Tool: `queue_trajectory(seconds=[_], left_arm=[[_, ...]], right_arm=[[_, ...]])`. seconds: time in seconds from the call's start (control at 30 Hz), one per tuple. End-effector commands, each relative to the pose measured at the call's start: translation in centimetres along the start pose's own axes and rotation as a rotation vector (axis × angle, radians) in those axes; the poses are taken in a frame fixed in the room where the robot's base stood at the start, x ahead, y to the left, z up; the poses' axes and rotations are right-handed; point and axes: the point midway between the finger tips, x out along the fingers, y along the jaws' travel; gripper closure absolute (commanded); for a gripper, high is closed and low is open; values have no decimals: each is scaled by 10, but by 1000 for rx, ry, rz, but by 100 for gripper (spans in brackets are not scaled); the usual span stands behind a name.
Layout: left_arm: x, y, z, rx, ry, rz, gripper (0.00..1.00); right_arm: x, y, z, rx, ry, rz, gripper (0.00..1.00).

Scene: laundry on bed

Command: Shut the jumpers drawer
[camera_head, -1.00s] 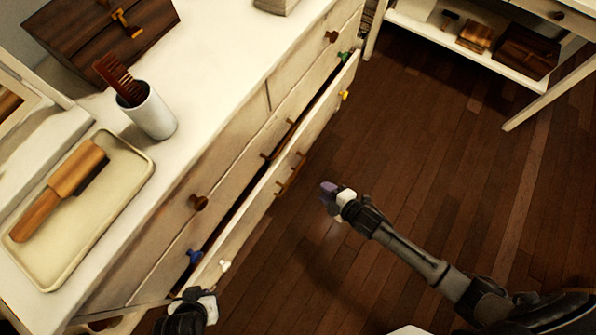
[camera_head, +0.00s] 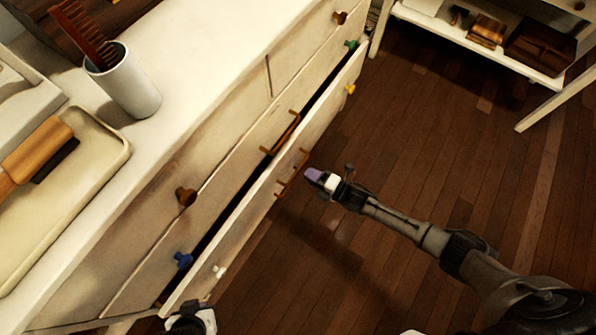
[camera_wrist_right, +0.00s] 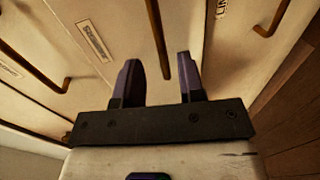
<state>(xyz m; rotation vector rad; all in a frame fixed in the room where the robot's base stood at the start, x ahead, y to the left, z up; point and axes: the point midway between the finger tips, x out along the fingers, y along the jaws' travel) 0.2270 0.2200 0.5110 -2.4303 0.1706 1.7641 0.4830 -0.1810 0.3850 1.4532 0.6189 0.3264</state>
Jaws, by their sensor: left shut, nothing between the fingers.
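A cream drawer (camera_head: 243,240) stands partly pulled out of the dresser, with a dark gap behind its front. Its front carries a brown bar handle (camera_head: 291,172), a white knob and a yellow knob. I cannot read a jumpers label on it. My right gripper (camera_head: 314,176) is just in front of the drawer, near the bar handle. In the right wrist view the right gripper (camera_wrist_right: 158,75) is open, with a brown bar handle (camera_wrist_right: 158,40) showing between and beyond its fingers. My left gripper (camera_head: 192,322) is shut by the drawer's near end, its fingertips hardly visible.
The dresser top (camera_head: 190,75) holds a white cup (camera_head: 125,85) with a comb, and a tray (camera_head: 85,185) with a brush. A white side table (camera_head: 480,50) with boxes on its shelf stands at the back right. The wooden floor (camera_head: 430,150) before the dresser is clear.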

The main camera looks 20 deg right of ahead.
Motion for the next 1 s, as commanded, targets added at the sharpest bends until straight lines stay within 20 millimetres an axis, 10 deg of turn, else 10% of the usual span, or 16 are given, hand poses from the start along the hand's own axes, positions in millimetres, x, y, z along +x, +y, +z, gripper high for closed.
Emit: queue_trajectory(seconds=[0.4, 0.87, 1.0], left_arm=[[25, 3, 8, -6, -1, 5, 100], [26, 5, 8, -12, -1, 11, 100], [26, 4, 9, -10, -1, 8, 100]], right_arm=[[52, -2, 0, 0, -1, 0, 64], [58, 0, 0, 1, -1, -1, 64], [58, 0, 0, 1, -1, -1, 77]])
